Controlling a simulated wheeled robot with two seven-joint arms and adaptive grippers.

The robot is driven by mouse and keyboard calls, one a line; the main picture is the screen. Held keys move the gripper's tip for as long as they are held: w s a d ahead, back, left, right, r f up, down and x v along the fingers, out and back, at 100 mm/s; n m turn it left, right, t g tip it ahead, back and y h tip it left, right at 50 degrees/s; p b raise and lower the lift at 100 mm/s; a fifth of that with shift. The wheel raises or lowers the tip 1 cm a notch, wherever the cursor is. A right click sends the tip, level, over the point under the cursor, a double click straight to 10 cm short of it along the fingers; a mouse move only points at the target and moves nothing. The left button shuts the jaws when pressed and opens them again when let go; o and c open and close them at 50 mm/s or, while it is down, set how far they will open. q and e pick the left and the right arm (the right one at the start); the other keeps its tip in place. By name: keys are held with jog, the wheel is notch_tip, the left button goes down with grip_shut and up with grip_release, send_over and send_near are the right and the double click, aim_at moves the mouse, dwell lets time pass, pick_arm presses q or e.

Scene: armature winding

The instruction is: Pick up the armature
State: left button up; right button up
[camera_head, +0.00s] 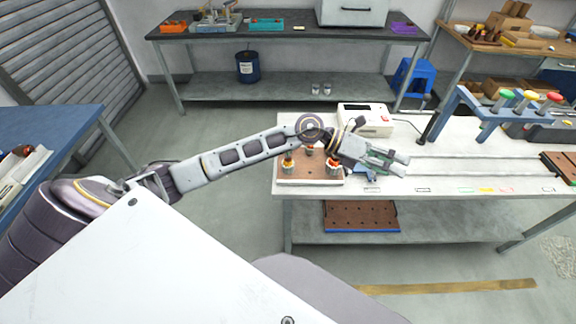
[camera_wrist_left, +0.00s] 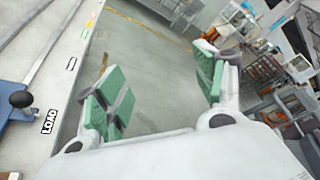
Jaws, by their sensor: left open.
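Several armatures with copper-orange parts stand upright on a brown board (camera_head: 300,180) at the left end of the white workbench; one armature (camera_head: 333,167) is at the board's right side. My left arm reaches over the board and partly covers it. My left gripper (camera_head: 399,163) is right of the board, above the bench, pointing right. It is open and empty, apart from the armatures. In the left wrist view its green-padded fingers (camera_wrist_left: 160,90) are spread wide, with only floor showing between them. No armature can be made out there. My right gripper is not in view.
A white machine (camera_head: 366,121) stands behind the gripper. A blue stand with coloured knobs (camera_head: 505,97) is at the bench's right. A brown perforated tray (camera_head: 362,216) lies on the lower shelf. The bench between gripper and stand is mostly clear.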

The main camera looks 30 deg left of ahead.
pick_arm(q)
jog(key=a+f+m+g+y, duration=0.2)
jog(key=a+f+y, duration=0.2)
jog(key=a+f, duration=0.1)
jog(key=g+y, duration=0.2)
jog(key=y, duration=0.9)
send_near(288, 164)
jog(key=shift+w+a+r, duration=0.75)
jog(key=shift+a, duration=0.05)
jog(key=shift+f, duration=0.1)
jog(key=shift+f, duration=0.65)
notch_tip(288, 164, down, 7)
jog(key=shift+d+p, duration=0.1)
jog(key=shift+p, duration=0.45)
